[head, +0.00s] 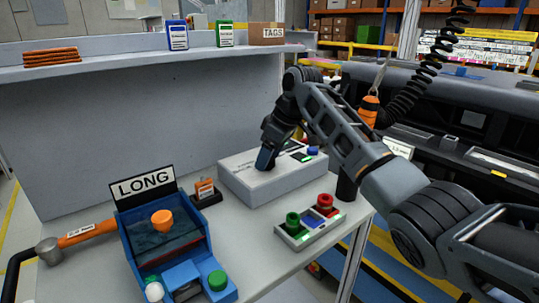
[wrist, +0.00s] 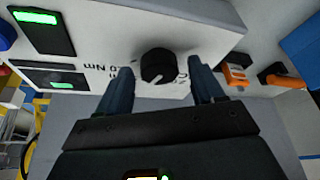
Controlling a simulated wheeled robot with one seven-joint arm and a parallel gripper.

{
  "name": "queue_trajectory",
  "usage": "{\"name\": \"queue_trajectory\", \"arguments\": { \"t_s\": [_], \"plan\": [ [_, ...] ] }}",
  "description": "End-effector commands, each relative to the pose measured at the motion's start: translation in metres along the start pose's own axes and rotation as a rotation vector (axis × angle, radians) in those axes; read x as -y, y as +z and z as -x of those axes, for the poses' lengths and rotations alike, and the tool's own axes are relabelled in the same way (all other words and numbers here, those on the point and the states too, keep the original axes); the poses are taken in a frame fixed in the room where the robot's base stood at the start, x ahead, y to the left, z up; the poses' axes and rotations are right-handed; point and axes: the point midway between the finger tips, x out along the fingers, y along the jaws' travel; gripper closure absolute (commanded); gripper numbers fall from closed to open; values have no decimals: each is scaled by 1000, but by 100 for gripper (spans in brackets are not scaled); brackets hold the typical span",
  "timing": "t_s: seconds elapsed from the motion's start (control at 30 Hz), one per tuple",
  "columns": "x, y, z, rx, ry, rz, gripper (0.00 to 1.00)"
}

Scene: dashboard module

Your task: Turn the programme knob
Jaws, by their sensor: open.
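The programme knob (wrist: 158,66) is round and black with a pale pointer line, on the top face of a white module box (head: 243,187). In the wrist view it sits between the tips of my gripper (wrist: 161,72). The two dark fingers are apart, one on each side, with visible gaps to the knob. Black printed text shows around the knob, partly covered by it and the fingers. In the head view my gripper (head: 266,160) points down at the box and hides the knob.
A green-lit display (wrist: 44,18) and a blue button (head: 313,151) are on the box. A button panel (head: 310,229) stands in front. A blue bin (head: 165,245), an orange-handled mallet (head: 80,235) and a small orange item (head: 205,190) are left. A shelf (head: 120,66) runs behind.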

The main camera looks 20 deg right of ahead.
Motion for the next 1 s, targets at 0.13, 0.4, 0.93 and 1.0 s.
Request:
{"name": "queue_trajectory", "arguments": {
  "t_s": [0.13, 0.4, 0.93, 1.0],
  "plan": [
    [0, 0, 0, 0, 0, 0, 40],
    [0, 0, 0, 0, 0, 0, 66],
    [1, -1, 2, 0, 16, -45, 87],
    [1, -2, 3, -1, 28, -75, 87]
  ]
}}
